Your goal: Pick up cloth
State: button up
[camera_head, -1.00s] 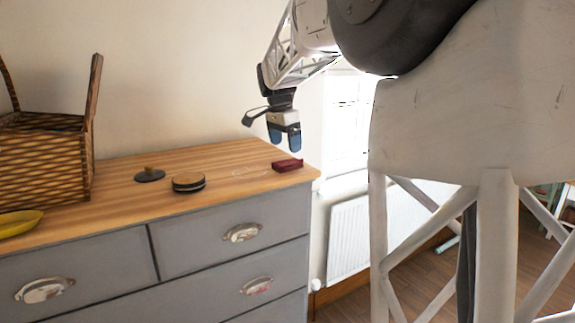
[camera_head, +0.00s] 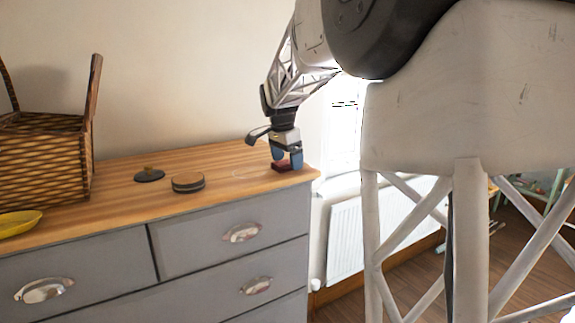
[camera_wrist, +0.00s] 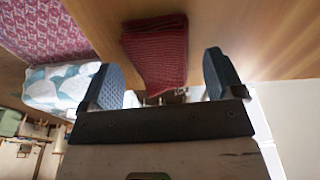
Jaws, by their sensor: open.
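The cloth is a small dark red folded piece (camera_head: 285,166) on the dresser top near its right end. It also shows in the wrist view as a red ribbed cloth (camera_wrist: 157,50) between the two finger pads. My gripper (camera_head: 287,160) is lowered over it with its blue-padded fingers apart, one on each side of the cloth. In the wrist view my open gripper (camera_wrist: 163,80) has gaps between the cloth and both fingers. Whether the fingertips touch the wood cannot be told.
The dresser's wooden top (camera_head: 215,165) also holds a round dark-edged tin (camera_head: 188,184), a dark lid with a knob (camera_head: 149,175), a wicker basket (camera_head: 42,160) and a yellow dish (camera_head: 18,223). A clear round item (camera_head: 252,173) lies left of the cloth. A radiator (camera_head: 355,238) stands at right.

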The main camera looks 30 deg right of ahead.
jog(key=shift+f, duration=0.35)
dwell(0.3)
jog(key=c, duration=1)
